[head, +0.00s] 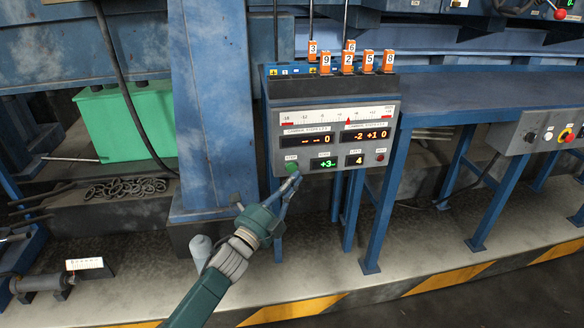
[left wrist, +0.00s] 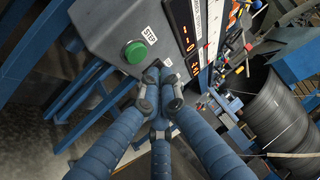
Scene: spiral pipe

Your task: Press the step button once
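The step button is a green round push button (head: 291,168) at the lower left of the grey control box (head: 278,125). In the left wrist view the green button (left wrist: 135,52) is fully visible, with a "STEP" label (left wrist: 149,35) beside it. My left gripper (head: 294,178) comes up from below, its tips close to the button in the head view. In the left wrist view the blue fingers of my left gripper (left wrist: 156,88) are drawn together and empty, their tips beside and below the button in the picture. I cannot tell whether they touch the box. My right gripper is out of view.
The box has lit displays (head: 325,163) and a small red button (head: 380,157). Numbered orange tags (head: 348,60) stand on top. A second panel with a red emergency button (head: 548,135) is at right. A green crate (head: 125,125) stands at left. Blue legs (head: 385,200) stand below.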

